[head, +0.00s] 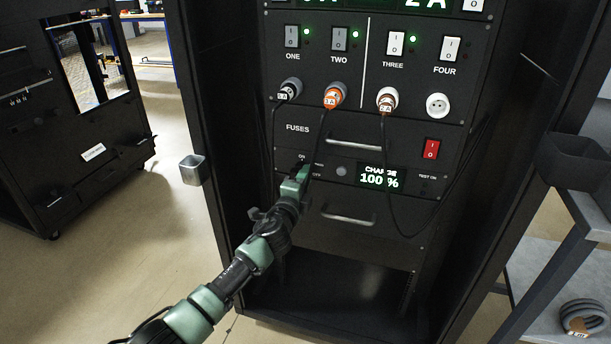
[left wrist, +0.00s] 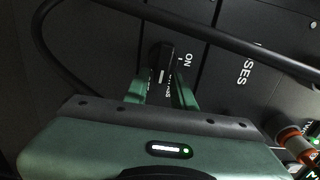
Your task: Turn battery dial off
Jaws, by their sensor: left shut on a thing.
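The battery panel holds a lit display (head: 380,178) reading CHARGE 100 %, with small position labels to its left, ON at the top. The black battery dial (left wrist: 160,57) shows in the left wrist view beside the ON label, with a pale mark on it. In the head view the dial is mostly hidden by my left gripper (head: 304,170). My left gripper (left wrist: 161,88) is shut on the dial, one green finger on each side. My right gripper is not in view.
Plugs with cables sit in sockets above; one cable (head: 388,200) hangs past the display, and a black cable (left wrist: 235,42) crosses close to my left gripper. A red switch (head: 432,148) and metal handles (head: 348,217) stick out from the rack.

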